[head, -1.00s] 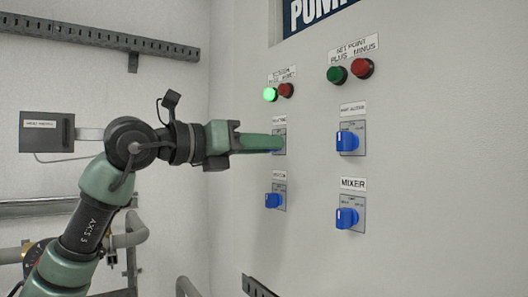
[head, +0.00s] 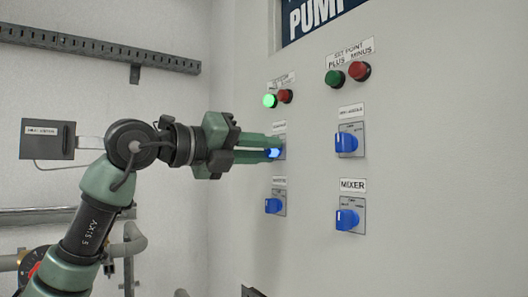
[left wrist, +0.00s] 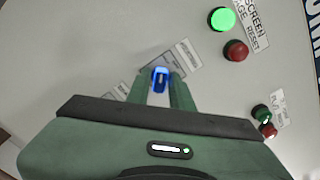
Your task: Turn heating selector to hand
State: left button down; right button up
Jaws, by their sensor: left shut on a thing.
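The heating selector (head: 273,153) is the upper-left blue knob on the pale panel; its small label is hard to read. My left gripper (head: 275,148) reaches it from the left, with its two green fingers one above the other and shut on the knob. In the left wrist view the blue knob (left wrist: 160,80) sits between the fingertips (left wrist: 160,82). The fingers hide part of the selector's plate, so the position it points to cannot be read. My right gripper is not in view.
Other blue selectors sit close by: one below (head: 273,205), one to the right (head: 346,142) and the mixer selector (head: 346,219). A lit green button (head: 269,101) and a red button (head: 286,96) are just above. A cable tray (head: 100,50) runs along the left wall.

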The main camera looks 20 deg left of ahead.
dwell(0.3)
pick_arm(q)
jog(key=c, duration=1.4)
grip_release()
jog(key=shift+c, duration=0.2)
jog(key=shift+a, duration=0.1)
jog(key=shift+s+a, duration=0.15)
jog(key=shift+s, duration=0.05)
jog(key=b+v, duration=0.2)
jog(key=v, duration=0.5)
jog(key=shift+b, duration=0.4)
jog(key=shift+s+a, duration=0.1)
